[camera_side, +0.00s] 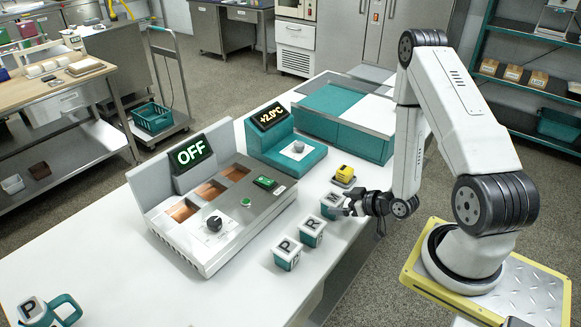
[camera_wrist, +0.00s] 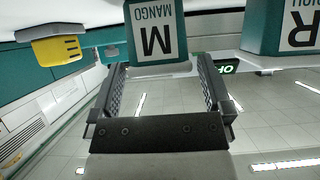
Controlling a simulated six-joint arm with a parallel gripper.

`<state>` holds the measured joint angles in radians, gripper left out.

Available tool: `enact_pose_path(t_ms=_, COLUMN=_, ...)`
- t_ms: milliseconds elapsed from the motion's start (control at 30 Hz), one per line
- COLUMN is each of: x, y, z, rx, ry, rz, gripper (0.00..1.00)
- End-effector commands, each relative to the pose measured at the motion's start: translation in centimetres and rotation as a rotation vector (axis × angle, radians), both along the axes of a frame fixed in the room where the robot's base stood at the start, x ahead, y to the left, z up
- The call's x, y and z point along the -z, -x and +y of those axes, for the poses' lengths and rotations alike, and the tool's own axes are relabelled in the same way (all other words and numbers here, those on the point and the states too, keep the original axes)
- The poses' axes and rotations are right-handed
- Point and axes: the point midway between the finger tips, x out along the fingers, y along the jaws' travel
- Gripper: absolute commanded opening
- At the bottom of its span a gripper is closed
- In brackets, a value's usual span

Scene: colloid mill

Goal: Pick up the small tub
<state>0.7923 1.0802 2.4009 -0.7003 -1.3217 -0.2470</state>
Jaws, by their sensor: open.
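Three small teal-and-white tubs stand in a row near the table's right edge. They are the P tub (camera_side: 287,254), the R tub (camera_side: 312,232) and the M tub (camera_side: 331,206). In the wrist view the picture is upside down, and the M tub (camera_wrist: 157,30), labelled MANGO, lies just ahead of the fingertips, in line with the gap. The R tub (camera_wrist: 285,30) is to its right, cut off by the frame. My gripper (camera_side: 350,209) is low beside the M tub, and its jaws (camera_wrist: 162,72) are open and empty. Whether a finger touches the tub is unclear.
A yellow block (camera_side: 345,174) on a grey base stands behind the M tub. The mill (camera_side: 205,215) reading OFF and a teal unit (camera_side: 285,150) reading +2.0°C stand left and behind.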

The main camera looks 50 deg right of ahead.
Motion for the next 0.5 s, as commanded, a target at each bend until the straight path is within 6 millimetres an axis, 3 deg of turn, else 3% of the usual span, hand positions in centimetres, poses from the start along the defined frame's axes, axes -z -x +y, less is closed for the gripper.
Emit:
enact_pose_path(t_ms=233, x=1.4, y=-2.5, z=-0.1, rx=-0.003, ry=0.002, rz=0.000, gripper=1.00)
enact_pose_path(t_ms=500, x=1.8, y=-3.3, z=-0.1, rx=0.000, ry=-0.001, rz=0.000, gripper=1.00)
